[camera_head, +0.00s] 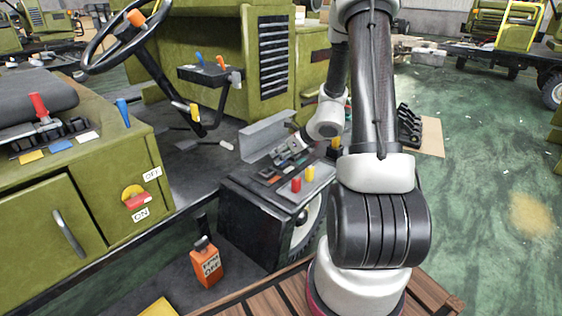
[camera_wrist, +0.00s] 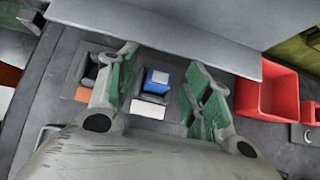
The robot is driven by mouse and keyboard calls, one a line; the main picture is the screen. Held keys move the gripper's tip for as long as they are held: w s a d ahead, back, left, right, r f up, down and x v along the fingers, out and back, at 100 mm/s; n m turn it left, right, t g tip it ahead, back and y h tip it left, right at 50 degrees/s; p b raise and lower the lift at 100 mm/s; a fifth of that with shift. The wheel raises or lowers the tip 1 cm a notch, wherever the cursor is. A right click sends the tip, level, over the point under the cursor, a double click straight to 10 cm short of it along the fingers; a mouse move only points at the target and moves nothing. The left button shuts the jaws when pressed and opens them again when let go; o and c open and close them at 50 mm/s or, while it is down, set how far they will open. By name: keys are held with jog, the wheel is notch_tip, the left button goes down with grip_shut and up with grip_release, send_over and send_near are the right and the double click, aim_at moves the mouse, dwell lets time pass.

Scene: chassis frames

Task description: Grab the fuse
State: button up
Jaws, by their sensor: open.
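A small blue block (camera_wrist: 157,80), apparently the fuse, sits in a dark slot of the black panel. A white label (camera_wrist: 148,109) lies just below it in the wrist view. My gripper (camera_wrist: 161,76) is open, with one green-padded finger on each side of the blue block. A gap shows between the block and each finger. In the head view my gripper (camera_head: 292,148) is low over the top of the black box (camera_head: 250,215), and the fuse there is too small to make out clearly.
A grey upright plate (camera_wrist: 160,32) runs behind the slots, close to my fingertips. A red part (camera_wrist: 268,97) stands right of my gripper. An empty-looking dark slot (camera_wrist: 92,70) with an orange label is at left. Red and yellow levers (camera_head: 296,185) stand on the box's near side.

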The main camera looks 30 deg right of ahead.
jog(key=c, duration=0.9)
jog(key=shift+c, duration=0.2)
